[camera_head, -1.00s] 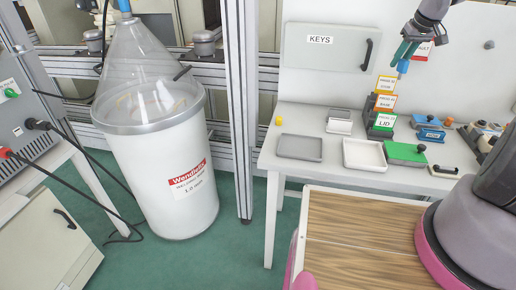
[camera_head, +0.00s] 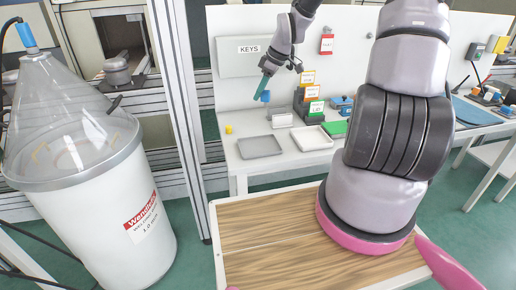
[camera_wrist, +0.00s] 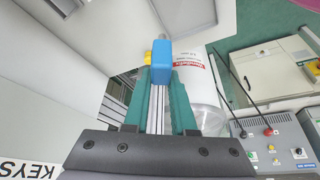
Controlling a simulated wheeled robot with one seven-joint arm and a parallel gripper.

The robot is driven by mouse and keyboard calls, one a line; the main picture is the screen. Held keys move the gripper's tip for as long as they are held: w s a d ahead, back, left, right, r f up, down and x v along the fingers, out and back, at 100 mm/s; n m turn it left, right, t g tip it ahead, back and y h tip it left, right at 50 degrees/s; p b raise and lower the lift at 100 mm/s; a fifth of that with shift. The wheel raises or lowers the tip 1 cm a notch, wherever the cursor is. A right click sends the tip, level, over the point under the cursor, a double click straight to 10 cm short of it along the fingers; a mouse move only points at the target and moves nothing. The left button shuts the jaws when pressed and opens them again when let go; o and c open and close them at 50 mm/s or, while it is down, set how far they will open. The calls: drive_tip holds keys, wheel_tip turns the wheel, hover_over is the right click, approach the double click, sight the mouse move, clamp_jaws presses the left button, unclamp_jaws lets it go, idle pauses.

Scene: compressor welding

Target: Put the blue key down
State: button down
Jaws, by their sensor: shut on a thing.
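The blue key (camera_head: 266,96) is a small blue block at the tip of my gripper (camera_head: 265,86). My gripper, with teal fingers, is shut on it and holds it in the air above the table (camera_head: 238,173), over the back of the grey tray as seen in the head view. In the wrist view the blue key (camera_wrist: 161,62) sits between the fingertips of my gripper (camera_wrist: 161,80); its lower part is hidden by the fingers. A yellow key (camera_head: 229,129) stands on the table to the left; it also shows behind the blue key in the wrist view (camera_wrist: 148,58).
Labelled holders (camera_head: 308,94) stand behind. A closed KEYS cabinet (camera_head: 243,57) is on the wall. Bare table lies around the yellow key.

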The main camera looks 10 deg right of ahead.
drive_tip(key=s+a+f+n, duration=0.1)
drive_tip(key=f, duration=0.3)
drive_tip(key=s+a+f+n+g, duration=0.1)
drive_tip(key=f+n, duration=0.1)
drive_tip(key=f, duration=0.3)
drive_tip(key=s+a+f+n+g, duration=0.1)
drive_tip(key=s+f+n, duration=0.1)
drive_tip(key=f, duration=0.3)
drive_tip(key=shift+f+y, duration=0.2)
drive_tip(key=shift+y, duration=0.2)
drive_tip(key=shift+f, duration=0.1)
drive_tip(key=c, duration=0.7)
unclamp_jaws()
drive_tip(key=shift+c, duration=0.2)
drive_tip(key=s+d+r+m+t+h, duration=0.1)
drive_tip(key=s+d+r+m, duration=0.15)
drive_tip(key=r, duration=0.75)
drive_tip(key=s+d+r+m+t+h, duration=0.1)
drive_tip(key=s+d+r+m+h, duration=0.2)
drive_tip(key=r, duration=0.6)
drive_tip(key=s+d+r+m+t, duration=0.15)
drive_tip(key=r+m, duration=0.25)
drive_tip(key=r, duration=0.6)
drive_tip(key=s+r+m+t+y, duration=0.1)
drive_tip(key=s+r+m+t, duration=0.2)
drive_tip(key=s+r+m, duration=0.8)
drive_tip(key=s+r, duration=0.1)
drive_tip(key=s, duration=0.3)
drive_tip(key=shift+r, duration=0.2)
